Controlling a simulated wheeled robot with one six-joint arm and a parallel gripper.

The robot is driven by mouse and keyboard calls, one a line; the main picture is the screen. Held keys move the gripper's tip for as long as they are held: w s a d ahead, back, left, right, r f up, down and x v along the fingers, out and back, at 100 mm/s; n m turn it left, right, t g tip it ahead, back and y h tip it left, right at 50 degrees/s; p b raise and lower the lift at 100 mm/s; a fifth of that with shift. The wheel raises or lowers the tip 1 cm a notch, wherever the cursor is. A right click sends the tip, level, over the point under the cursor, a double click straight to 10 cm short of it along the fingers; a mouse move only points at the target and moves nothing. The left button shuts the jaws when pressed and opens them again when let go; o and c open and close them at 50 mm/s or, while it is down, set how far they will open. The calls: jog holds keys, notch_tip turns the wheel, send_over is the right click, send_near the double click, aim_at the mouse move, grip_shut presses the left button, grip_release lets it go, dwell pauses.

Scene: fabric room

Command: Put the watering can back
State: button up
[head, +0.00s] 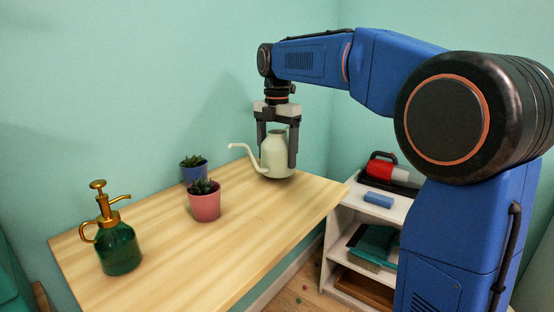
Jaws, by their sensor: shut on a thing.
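The cream watering can (276,158) is at the far right end of the wooden table (165,262), with its spout pointing left. It looks upright, and its base is at or just above the tabletop; I cannot tell which. My gripper (277,158) reaches down from above with one finger on each side of the can. It is shut on the can's body. The can's far side is hidden.
A green glass sprayer (120,250) stands at the near left of the table. A pink pot (205,205) and a blue pot (194,172) hold plants mid-table. A white shelf (340,222) at right holds a red and black item (385,170) and a blue block (379,200).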

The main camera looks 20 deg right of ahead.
jog(key=shift+f, duration=0.8)
jog(key=shift+f, duration=0.15)
jog(key=o, duration=1.5)
notch_tip(320, 180, up, 12)
jog(key=shift+r, duration=0.15)
